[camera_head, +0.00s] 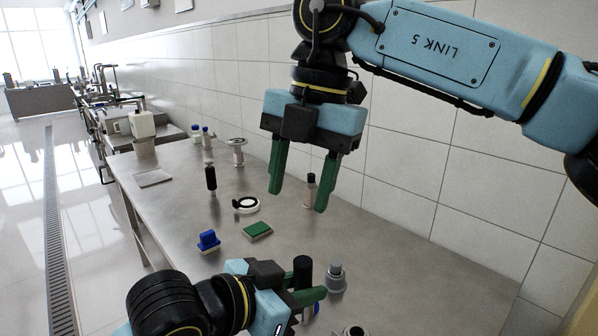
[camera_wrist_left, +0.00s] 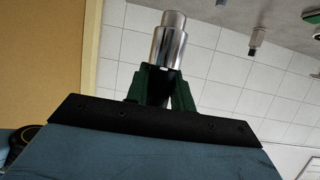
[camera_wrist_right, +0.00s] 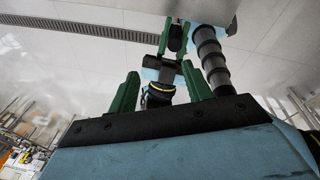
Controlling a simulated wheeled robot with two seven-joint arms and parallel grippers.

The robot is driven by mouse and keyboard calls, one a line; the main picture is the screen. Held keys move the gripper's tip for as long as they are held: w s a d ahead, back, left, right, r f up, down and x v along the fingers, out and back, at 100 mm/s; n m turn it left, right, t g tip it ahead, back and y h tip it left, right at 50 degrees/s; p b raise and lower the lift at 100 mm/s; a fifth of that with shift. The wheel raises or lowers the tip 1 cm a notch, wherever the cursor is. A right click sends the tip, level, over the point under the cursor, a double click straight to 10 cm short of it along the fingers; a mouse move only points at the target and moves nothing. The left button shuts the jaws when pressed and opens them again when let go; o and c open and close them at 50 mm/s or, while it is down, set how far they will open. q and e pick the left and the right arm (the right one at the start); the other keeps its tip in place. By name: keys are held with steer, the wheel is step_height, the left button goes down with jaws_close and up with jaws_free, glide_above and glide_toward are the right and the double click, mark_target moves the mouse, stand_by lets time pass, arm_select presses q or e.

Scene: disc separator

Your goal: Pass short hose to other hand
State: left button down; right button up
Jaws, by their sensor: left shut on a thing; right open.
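The short hose (camera_head: 303,266) is a dark upright cylinder in the head view. My left gripper (camera_head: 306,292) is shut on it, low at the picture's bottom centre.
A grey stepped fitting (camera_head: 336,277) stands just right of my left fingertips. A green-topped block (camera_head: 257,231), a blue block (camera_head: 208,240), a black-and-white ring (camera_head: 246,204) and several small items stand on the metal table (camera_head: 420,285). The tiled wall (camera_head: 450,170) runs behind.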

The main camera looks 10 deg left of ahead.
mark_target(300, 260)
steer(key=f, duration=0.3)
steer(key=s+f+h, duration=0.1)
steer(key=f, duration=0.3)
steer(key=f+t+h, duration=0.1)
steer(key=f, duration=0.2)
steer(key=shift+s+d+f+m, duration=0.1)
steer(key=shift+s+f+m, duration=0.05)
steer(key=shift+s+m, duration=0.2)
steer(key=c, duration=1)
arm_select(q)
steer(key=c, duration=1.4)
jaws_free()
steer(key=shift+d, duration=0.1)
arm_select(e)
jaws_close()
arm_select(q)
steer(key=shift+o, duration=1.4)
